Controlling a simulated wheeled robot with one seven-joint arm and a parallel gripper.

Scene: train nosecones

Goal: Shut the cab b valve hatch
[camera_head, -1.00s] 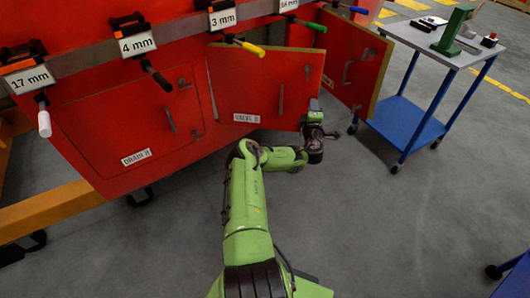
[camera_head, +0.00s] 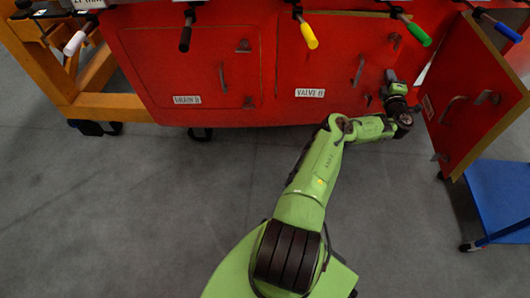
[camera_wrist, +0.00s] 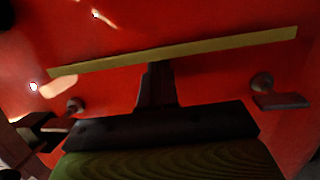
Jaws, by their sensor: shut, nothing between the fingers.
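The cab b valve hatch (camera_head: 335,75) is a red panel labelled VALVE B in the head view, hinged side unclear, with a grey upright handle near its right side. It lies close to the train's red side; whether it is fully flush I cannot tell. My gripper (camera_head: 391,79) is shut and empty at the hatch's right edge. In the wrist view my shut fingers (camera_wrist: 156,68) reach up to a pale yellow panel edge (camera_wrist: 200,52), touching or nearly so. The latch area behind my gripper is partly hidden.
Another red door (camera_head: 468,95) stands open just right of my gripper. A blue trolley (camera_head: 498,195) is beyond it. The closed DRAIN B panel (camera_head: 190,70) is left. Coloured-handled tools (camera_head: 308,32) hang above. The grey floor at left is clear.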

